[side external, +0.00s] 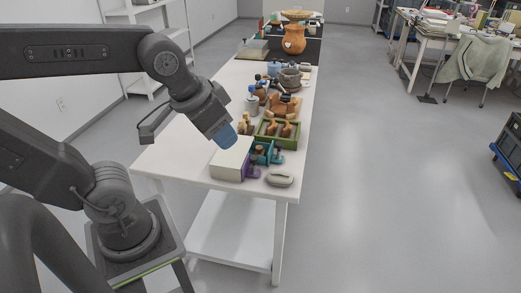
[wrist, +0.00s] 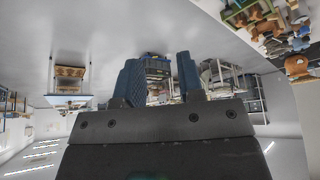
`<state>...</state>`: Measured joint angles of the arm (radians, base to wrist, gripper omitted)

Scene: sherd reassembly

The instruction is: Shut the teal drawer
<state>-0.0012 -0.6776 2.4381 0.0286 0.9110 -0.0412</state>
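The teal drawer (side external: 264,157) sticks out from the right side of a cream cabinet (side external: 231,160) at the near end of the white table in the side view. Small brown and dark things show in or beside it; which, I cannot tell. A purple drawer (side external: 250,172) also shows at the cabinet's near right corner. My gripper (side external: 224,136) is above the cabinet, tilted down, apart from the drawer. In the wrist view its two blue fingers (wrist: 160,80) stand apart with nothing between them. I cannot clearly make out the teal drawer in the wrist view.
A green tray (side external: 277,134) with brown pieces lies just behind the drawer. A grey oval object (side external: 280,179) lies near the table's front right edge. Jars and tools crowd the table (side external: 185,150) farther back; its left strip is clear.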

